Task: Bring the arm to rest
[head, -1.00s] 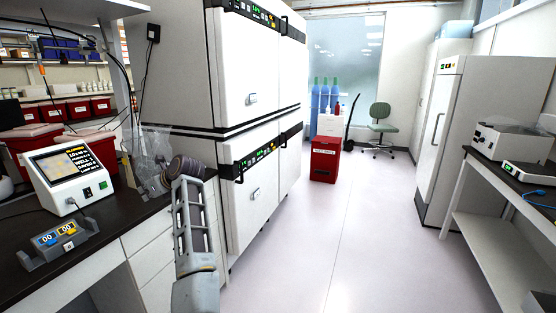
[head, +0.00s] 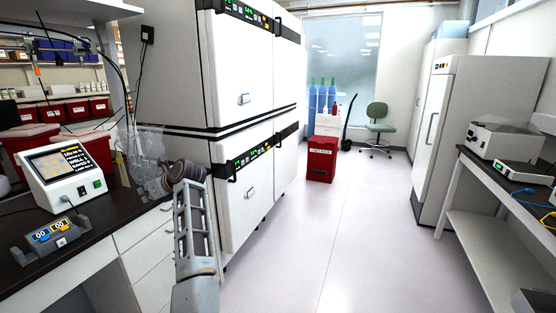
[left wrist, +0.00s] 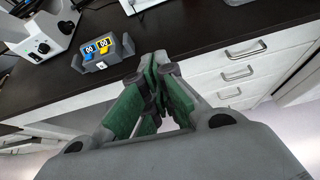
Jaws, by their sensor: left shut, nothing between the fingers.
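My left arm rises from the bottom of the head view, and its wrist end (head: 186,172) shows near the black counter's edge, in front of the white incubators. The fingers are not clear in the head view. In the left wrist view my left gripper (left wrist: 158,62) has its green-padded fingers together, shut and empty, over the front edge of the counter (left wrist: 205,42). The fingers appear clear of the things on the counter. My right gripper is in neither view.
A grey holder (head: 50,240) with blue and yellow parts and a white screen device (head: 68,172) stand on the left counter. Stacked white incubators (head: 240,100) stand beyond it. A red bin (head: 322,158) stands on the floor. The middle floor is clear. A bench (head: 480,165) stands at right.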

